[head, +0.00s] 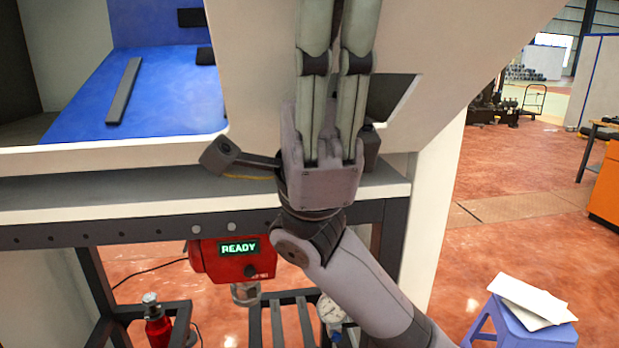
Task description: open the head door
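A dark block-ended lever (222,157) sticks out left of the gripper's palm. My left gripper is not in view.
A blue-floored bay (170,95) with dark bars lies open at left. Below are a dark-framed bench (90,190), a red unit reading READY (262,264), a red bottle (157,325) and a gauge (330,310).

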